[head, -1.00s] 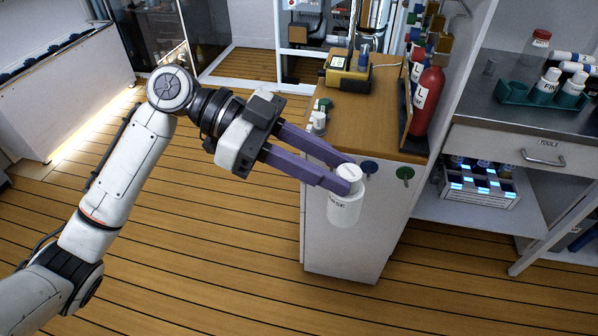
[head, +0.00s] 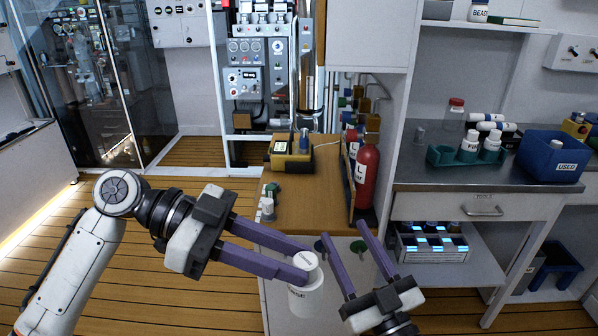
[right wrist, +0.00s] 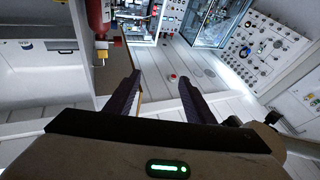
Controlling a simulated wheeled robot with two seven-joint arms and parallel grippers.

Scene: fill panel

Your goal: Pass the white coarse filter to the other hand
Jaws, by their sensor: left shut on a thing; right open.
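The white coarse filter (head: 306,296) is a white cylinder with a narrower top and dark lettering, partly legible. My left gripper (head: 304,262) is shut on its narrow top and holds it upright in the air, in front of the wooden-topped cabinet. My right gripper (head: 355,236) is open and empty, just right of the filter, its purple fingers pointing up and away in the head view. In the right wrist view its fingers (right wrist: 158,90) stand wide apart with nothing between them. The filter does not show in that view.
The wooden-topped cabinet (head: 308,205) bears a yellow device (head: 291,157); a red extinguisher (head: 367,175) stands at its right. A metal counter (head: 430,179) at right holds a teal rack (head: 452,158) and a blue "USED" bin (head: 552,157). Open floor lies at left.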

